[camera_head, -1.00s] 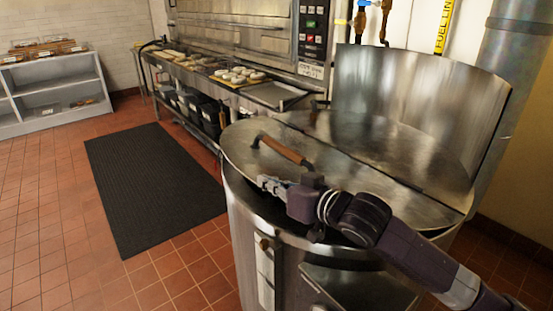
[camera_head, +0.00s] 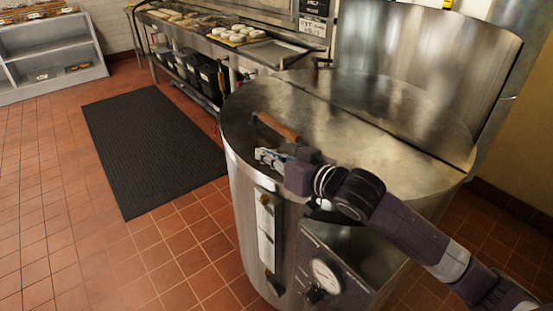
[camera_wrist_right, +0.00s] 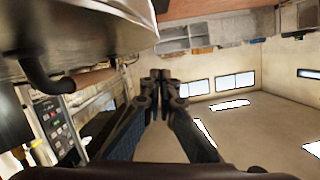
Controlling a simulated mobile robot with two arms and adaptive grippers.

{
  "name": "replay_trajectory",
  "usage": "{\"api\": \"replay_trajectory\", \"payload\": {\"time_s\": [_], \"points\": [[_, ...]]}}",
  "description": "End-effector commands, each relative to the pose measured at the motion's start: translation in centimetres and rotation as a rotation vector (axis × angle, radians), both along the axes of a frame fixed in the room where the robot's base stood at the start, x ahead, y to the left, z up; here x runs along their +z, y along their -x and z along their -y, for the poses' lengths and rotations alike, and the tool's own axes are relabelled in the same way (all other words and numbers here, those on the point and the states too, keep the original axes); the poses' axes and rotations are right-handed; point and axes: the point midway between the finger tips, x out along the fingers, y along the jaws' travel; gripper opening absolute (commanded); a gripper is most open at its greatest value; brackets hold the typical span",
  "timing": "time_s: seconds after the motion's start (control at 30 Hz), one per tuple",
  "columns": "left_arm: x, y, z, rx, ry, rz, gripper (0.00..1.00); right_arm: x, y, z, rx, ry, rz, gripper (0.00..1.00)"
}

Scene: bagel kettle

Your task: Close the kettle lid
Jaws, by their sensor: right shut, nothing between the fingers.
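The kettle (camera_head: 250,205) is a large steel drum standing at the right in the head view. Its front lid (camera_head: 345,150) lies flat, or nearly so, over the top, with no clear gap at the rim. A brown handle (camera_head: 275,126) stands on the lid; it also shows at the left of the wrist view (camera_wrist_right: 92,79). My right gripper (camera_head: 262,156) is at the front part of the lid, just in front of the handle. Its fingers are together and empty, also in the wrist view (camera_wrist_right: 160,78). Whether it touches the lid is unclear. My left gripper is out of view.
A tall curved steel panel (camera_head: 425,60) rises behind the kettle. A steel counter (camera_head: 285,53) with trays of bagels (camera_head: 238,32) stands at the back. A black mat (camera_head: 150,150) lies on the open tiled floor at the left, near a grey shelf (camera_head: 50,72).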

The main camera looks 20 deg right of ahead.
Motion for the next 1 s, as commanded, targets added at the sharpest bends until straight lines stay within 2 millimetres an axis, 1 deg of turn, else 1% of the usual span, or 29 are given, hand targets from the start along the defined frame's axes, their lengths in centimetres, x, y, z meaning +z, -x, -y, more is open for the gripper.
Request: {"api": "replay_trajectory", "payload": {"time_s": [0.13, 0.4, 0.6, 0.8, 1.0], "points": [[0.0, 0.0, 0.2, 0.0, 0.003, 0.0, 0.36, 0.3, 1.7, 0.7, 0.0, 0.004, -0.002, 0.0], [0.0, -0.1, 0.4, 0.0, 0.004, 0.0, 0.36, 1.3, 5.7, 2.4, 0.001, 0.004, -0.004, 0.0], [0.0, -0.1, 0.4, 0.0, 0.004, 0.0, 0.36, 1.9, 8.1, 3.2, 0.002, 0.005, -0.003, 0.0], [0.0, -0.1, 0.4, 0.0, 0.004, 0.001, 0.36, 2.3, 9.5, 4.0, -0.001, 0.002, -0.003, 0.0], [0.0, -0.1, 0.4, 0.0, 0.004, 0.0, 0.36, 2.6, 10.3, 4.3, 0.0, 0.002, -0.002, 0.0]]}}
